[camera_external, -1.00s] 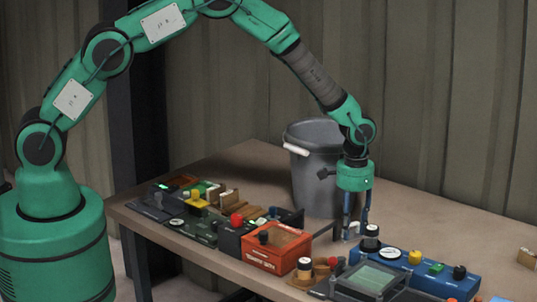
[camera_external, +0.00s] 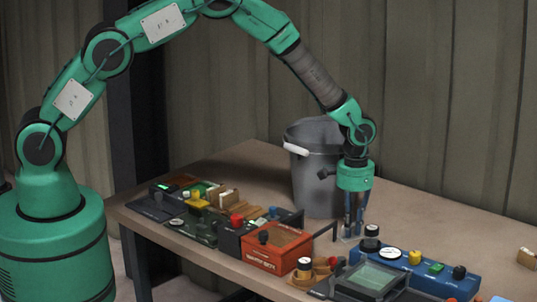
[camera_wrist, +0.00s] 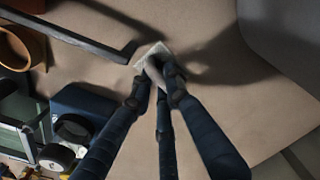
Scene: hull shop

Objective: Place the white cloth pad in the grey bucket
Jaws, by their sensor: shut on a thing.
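The white cloth pad (camera_wrist: 151,55) lies on the table, pinched between my fingertips in the wrist view. Its middle is partly hidden by the fingers, and in the outside view it is barely visible. My gripper (camera_external: 353,232) points straight down and is shut on the pad at table height (camera_wrist: 160,80). The grey bucket (camera_external: 318,178) stands upright on the table just behind and left of my gripper. It has a white handle grip, and its inside is mostly hidden. Its grey side fills the top right of the wrist view (camera_wrist: 288,38).
A blue control box (camera_external: 435,271) with knobs sits right of my gripper, close to it. An orange box (camera_external: 277,250) and several other devices line the front edge on the left. A thin dark bracket (camera_external: 326,229) stands nearby.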

